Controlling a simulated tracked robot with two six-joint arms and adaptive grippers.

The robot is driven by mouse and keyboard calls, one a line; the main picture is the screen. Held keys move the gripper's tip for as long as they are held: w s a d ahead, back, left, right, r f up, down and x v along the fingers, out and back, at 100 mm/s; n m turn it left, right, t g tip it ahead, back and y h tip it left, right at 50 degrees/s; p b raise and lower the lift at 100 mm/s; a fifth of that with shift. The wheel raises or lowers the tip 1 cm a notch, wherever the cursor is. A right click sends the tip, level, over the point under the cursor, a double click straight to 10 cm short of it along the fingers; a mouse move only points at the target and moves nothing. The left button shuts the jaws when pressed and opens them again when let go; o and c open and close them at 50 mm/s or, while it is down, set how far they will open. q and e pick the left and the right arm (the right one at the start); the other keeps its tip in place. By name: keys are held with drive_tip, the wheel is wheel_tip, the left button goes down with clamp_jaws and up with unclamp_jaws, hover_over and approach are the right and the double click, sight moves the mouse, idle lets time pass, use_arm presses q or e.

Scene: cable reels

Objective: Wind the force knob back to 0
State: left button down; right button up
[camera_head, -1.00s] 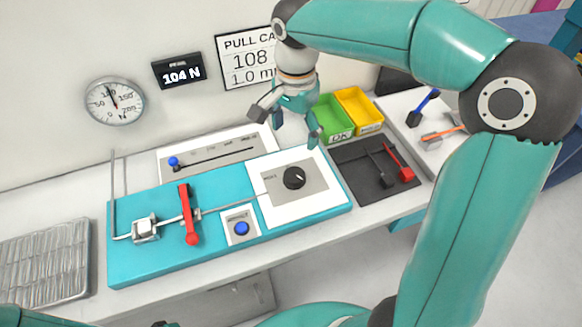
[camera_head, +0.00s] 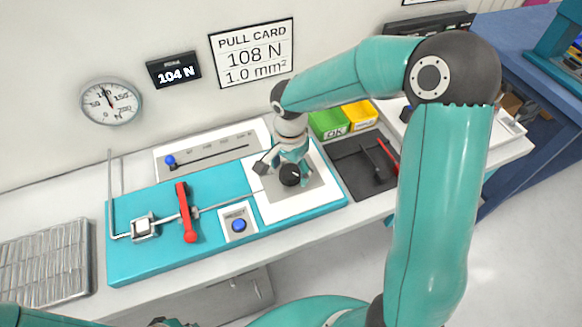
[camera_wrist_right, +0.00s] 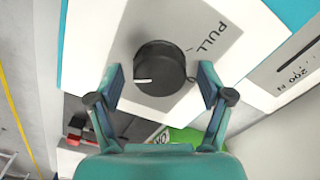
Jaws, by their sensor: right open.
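The force knob (camera_head: 290,174) is a round black dial on a white and grey plate at the right end of the teal fixture (camera_head: 130,270). In the right wrist view the knob (camera_wrist_right: 158,68) shows a white pointer line at its left and the word PULL printed beside it. My right gripper (camera_head: 284,172) is over the knob. In the right wrist view its open fingers (camera_wrist_right: 160,88) are on either side of the knob, with gaps that look clear. The readout (camera_head: 174,70) says 104 N. My left gripper is not clearly visible.
A red lever (camera_head: 187,212) and a blue button (camera_head: 239,225) are on the fixture to the left. A slider with a blue knob (camera_head: 170,160) lies behind. Green (camera_head: 329,124) and yellow (camera_head: 360,114) bins and a dark tray (camera_head: 352,170) are at the right.

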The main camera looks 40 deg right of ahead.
drive_tip(key=c, duration=1.2)
drive_tip(key=shift+o, duration=0.2)
